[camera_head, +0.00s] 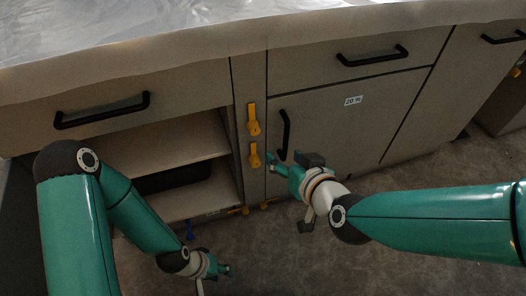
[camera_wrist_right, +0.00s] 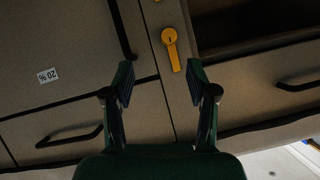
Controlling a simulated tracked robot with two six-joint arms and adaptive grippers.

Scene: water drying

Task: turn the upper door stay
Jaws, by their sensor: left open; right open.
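The upper door stay (camera_head: 254,119) is a yellow lever on the cabinet post, standing roughly upright. A similar lower stay (camera_head: 255,156) is beneath it. My right gripper (camera_head: 273,164) is open, close to the lower stay in the head view, with the wrist to its right. In the right wrist view, which is upside down, the upper stay (camera_wrist_right: 171,50) shows beyond the open fingers (camera_wrist_right: 160,82), with nothing between them. I see no contact with it. My left gripper (camera_head: 222,271) is open and low over the floor, away from both stays.
Right of the post is a closed door (camera_head: 340,125) with a black vertical handle (camera_head: 284,134) and a "20 %" label (camera_head: 353,100). An open shelf (camera_head: 170,140) lies to the left. A drawer (camera_head: 340,62) and the countertop (camera_head: 300,32) are above.

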